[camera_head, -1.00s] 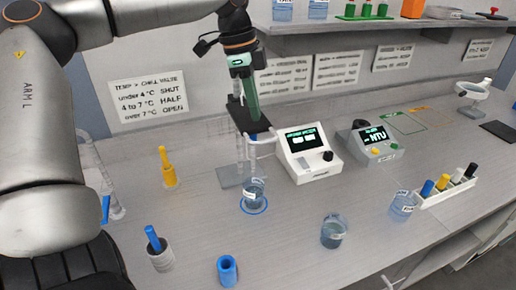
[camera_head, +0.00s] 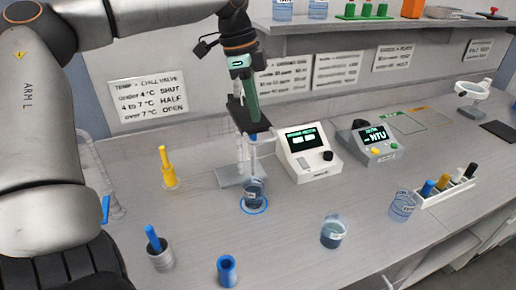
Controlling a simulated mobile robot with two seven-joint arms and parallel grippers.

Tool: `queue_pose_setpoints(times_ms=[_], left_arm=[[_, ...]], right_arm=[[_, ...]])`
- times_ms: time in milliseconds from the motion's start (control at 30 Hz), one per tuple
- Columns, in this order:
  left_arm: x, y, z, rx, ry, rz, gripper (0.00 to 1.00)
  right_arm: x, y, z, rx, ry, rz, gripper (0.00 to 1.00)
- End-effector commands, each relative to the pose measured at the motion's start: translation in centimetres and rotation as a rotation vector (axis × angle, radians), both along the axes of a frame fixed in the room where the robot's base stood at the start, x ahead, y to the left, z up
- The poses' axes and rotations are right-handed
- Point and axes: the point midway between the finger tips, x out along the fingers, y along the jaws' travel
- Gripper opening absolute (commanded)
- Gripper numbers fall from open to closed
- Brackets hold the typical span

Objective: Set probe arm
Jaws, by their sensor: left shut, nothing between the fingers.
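The probe stand has a flat grey base (camera_head: 229,178) and an upright post behind a beaker (camera_head: 254,196). The beaker stands in a blue ring marked on the bench. The probe arm is a pale piece (camera_head: 254,148) above the beaker, partly hidden by my gripper. My left gripper (camera_head: 250,132), dark below a green section, points down at the top of the stand. Its fingertips are hard to make out. It appears shut, with nothing held. I cannot tell whether it touches the probe arm. My right gripper is not in view.
A white meter (camera_head: 308,155) and a grey NTU meter (camera_head: 372,145) stand to the right. A yellow-topped item (camera_head: 167,168), a blue-handled cup (camera_head: 158,250), a blue cylinder (camera_head: 228,271) and another beaker (camera_head: 333,232) stand around the front. The bench between them is clear.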

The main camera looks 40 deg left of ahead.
Motion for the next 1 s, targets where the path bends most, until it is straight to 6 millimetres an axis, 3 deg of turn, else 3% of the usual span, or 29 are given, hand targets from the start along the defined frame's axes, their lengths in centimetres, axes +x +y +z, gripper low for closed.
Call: queue_pose_setpoints(times_ms=[1000], left_arm=[[-0.1,0.0,-2.7,0.000,0.002,0.001,0.00]], right_arm=[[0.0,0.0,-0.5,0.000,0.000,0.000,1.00]])
